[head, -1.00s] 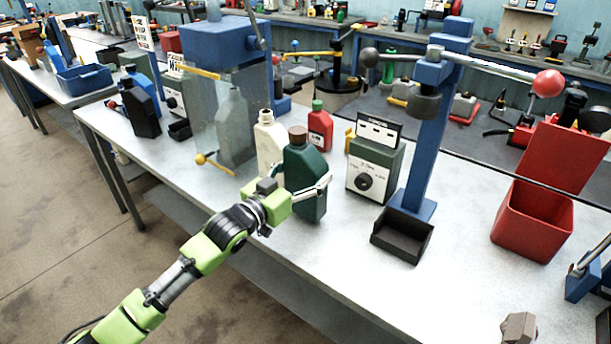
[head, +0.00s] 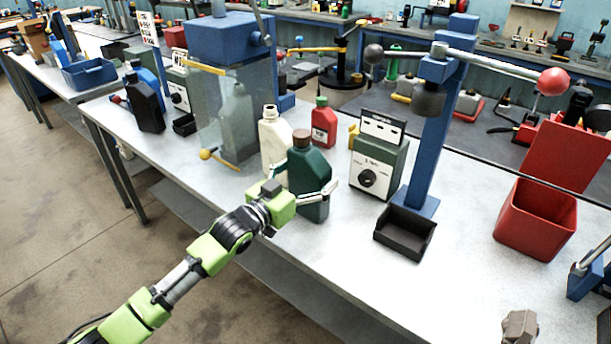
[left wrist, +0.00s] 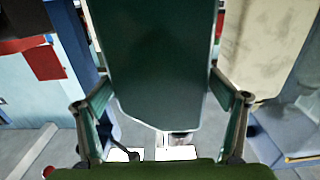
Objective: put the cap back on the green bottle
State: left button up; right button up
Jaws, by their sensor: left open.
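The dark green bottle (head: 310,181) stands upright on the metal workbench, with a brown cap (head: 302,138) seated on its neck in the head view. My left gripper (head: 304,183) is open, with one finger on either side of the bottle's body. The bottle also shows in the left wrist view (left wrist: 155,60), between the two fingers of my left gripper (left wrist: 162,100), with small gaps beside it.
A cream bottle (head: 273,143) stands close behind the green one, and a red bottle (head: 323,125) farther back. To the right are a green-and-white dial box (head: 370,168), a blue press post (head: 430,150), a black tray (head: 404,236) and an open red bin (head: 535,222).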

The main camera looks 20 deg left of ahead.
pick_arm(q)
jog(key=b+v, duration=0.1)
jog(key=v, duration=1.1)
jog(key=shift+r, duration=0.2)
